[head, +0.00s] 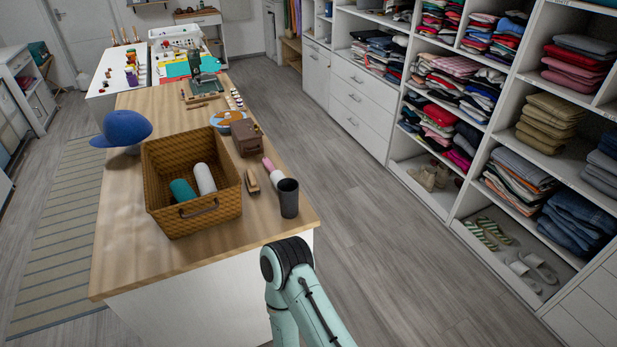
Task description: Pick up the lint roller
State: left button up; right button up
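A lint roller (272,170), seemingly the piece with a pink end and a pale roll, lies on the wooden table (135,230) near its right edge. It is right of the wicker basket (188,223) and just behind a dark cup (288,200), which may hide part of it. A small wooden brush (251,181) lies to its left. Part of one of my arms shows at the bottom, in front of the table. No gripper shows.
The basket holds a teal roll and a white roll. A blue cap (124,128) and a brown box (247,138) are near it. Open floor (385,235) lies between the table and the clothes shelves (480,120) on the right.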

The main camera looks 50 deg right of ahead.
aim_at(276, 175)
jog(key=z, duration=1.55)
jog(key=l+u, duration=0.1)
jog(key=u, duration=1.25)
jog(key=l+u, duration=0.6)
jog(key=u, duration=0.2)
jog(key=l+u, duration=0.4)
jog(key=k+l+u, duration=0.65)
jog(key=l, duration=0.15)
jog(key=k+l+u, duration=0.1)
jog(key=k+l, duration=0.15)
jog(key=l, duration=0.15)
jog(key=k+l+u, duration=0.15)
jog(key=k+l, duration=0.15)
jog(key=l, duration=0.1)
